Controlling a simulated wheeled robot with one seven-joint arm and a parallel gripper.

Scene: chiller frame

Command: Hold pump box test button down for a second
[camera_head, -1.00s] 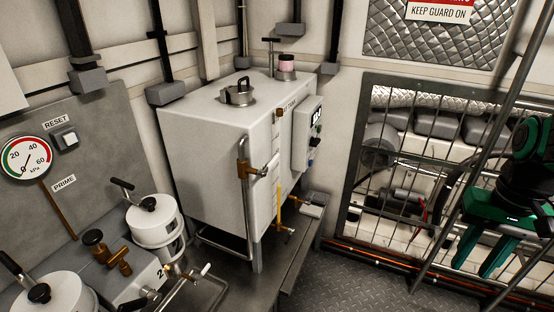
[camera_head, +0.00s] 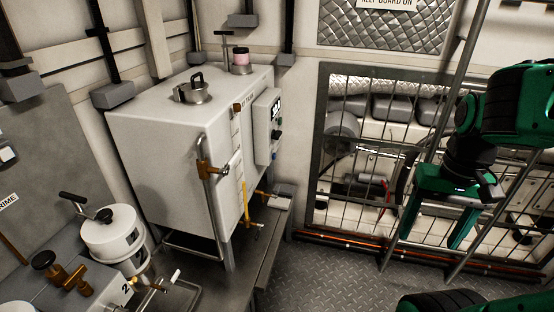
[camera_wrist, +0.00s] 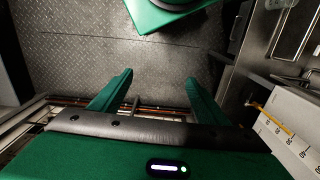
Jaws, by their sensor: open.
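A pale control box (camera_head: 267,125) is fixed to the right-hand face of the white tank (camera_head: 165,150). It may be the pump box. I cannot read which one is the test button. My gripper (camera_head: 437,228) is open and empty, fingers pointing down, well to the right of the box and in front of the barred guard. In the wrist view my gripper's fingers (camera_wrist: 158,80) are apart with only floor between them.
The barred guard (camera_head: 330,150) with machinery behind it stands behind my gripper. A diagonal rail (camera_head: 447,90) runs close by my arm. The chequered floor (camera_head: 330,275) is clear. The tank's scale shows in the wrist view.

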